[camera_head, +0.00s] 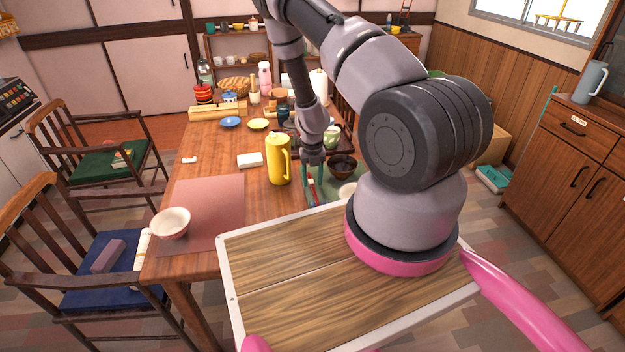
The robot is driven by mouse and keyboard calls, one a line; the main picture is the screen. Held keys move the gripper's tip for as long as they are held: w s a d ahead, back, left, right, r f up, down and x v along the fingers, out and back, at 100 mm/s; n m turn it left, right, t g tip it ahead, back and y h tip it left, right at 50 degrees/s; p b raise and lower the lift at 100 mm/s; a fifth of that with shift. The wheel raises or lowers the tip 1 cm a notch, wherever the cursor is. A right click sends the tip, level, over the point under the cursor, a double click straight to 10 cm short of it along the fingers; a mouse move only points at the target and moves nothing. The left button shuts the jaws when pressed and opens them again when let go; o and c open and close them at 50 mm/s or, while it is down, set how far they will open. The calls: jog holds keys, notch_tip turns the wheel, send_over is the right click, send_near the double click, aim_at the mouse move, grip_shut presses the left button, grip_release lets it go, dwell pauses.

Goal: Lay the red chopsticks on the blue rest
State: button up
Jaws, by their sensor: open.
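My gripper (314,177) points down over the green mat (336,178) on the dining table, with its fingers apart. A thin red strip, apparently the red chopsticks (311,189), shows on the mat close under the fingers. I cannot tell whether the fingers touch it. A narrow teal-blue piece shows beside it, but I cannot make out whether it is the blue rest. My arm hides part of the mat and the things on its right side.
A yellow pitcher (278,160) stands close left of my gripper. A dark bowl (343,166) is just right of it, and a pale dish (348,190) is nearer. Dishes crowd the table's far end.

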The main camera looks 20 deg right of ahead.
notch_tip(320, 180, up, 13)
jog(key=shift+r, duration=0.15)
notch_tip(320, 180, up, 15)
jog(key=n+t+y, duration=0.1)
jog(key=n+y, duration=0.1)
jog(key=n, duration=0.5)
send_over(312, 185)
jog(key=a, duration=0.5)
jog(key=s+a+r+n+t+y, duration=0.1)
jog(key=s+a+r+n, duration=0.15)
jog(key=r+n, duration=0.4)
jog(key=s+a+r+n+t+y, duration=0.1)
jog(key=s+r+n, duration=0.2)
jog(key=r, duration=0.6)
jog(key=s+r+n+t+h, duration=0.2)
jog(key=s+r+n+t, duration=0.2)
jog(key=s+r+n, duration=1)
jog(key=s+n, duration=0.4)
jog(key=shift+s, duration=0.15)
